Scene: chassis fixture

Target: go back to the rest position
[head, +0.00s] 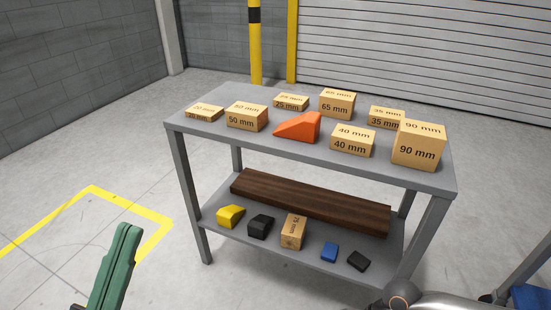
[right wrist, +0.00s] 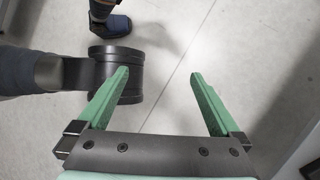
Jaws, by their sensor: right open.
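My left gripper (head: 126,228) shows at the lower left of the head view, its green fingers pointing up over bare floor. The fingers overlap from this angle, so I cannot tell whether they are apart. It is clear of the grey two-shelf table (head: 185,150). My right gripper (right wrist: 160,73) shows in the right wrist view with its two green fingers wide apart and nothing between them. Below it is grey floor. The right gripper's fingers do not show in the head view.
The table's top holds several labelled tan blocks, such as the 90 mm block (head: 418,150), and an orange wedge (head: 298,128). The lower shelf holds a dark wooden beam (head: 310,203) and small blocks. A yellow post (head: 254,50) stands behind. Floor left of the table is free.

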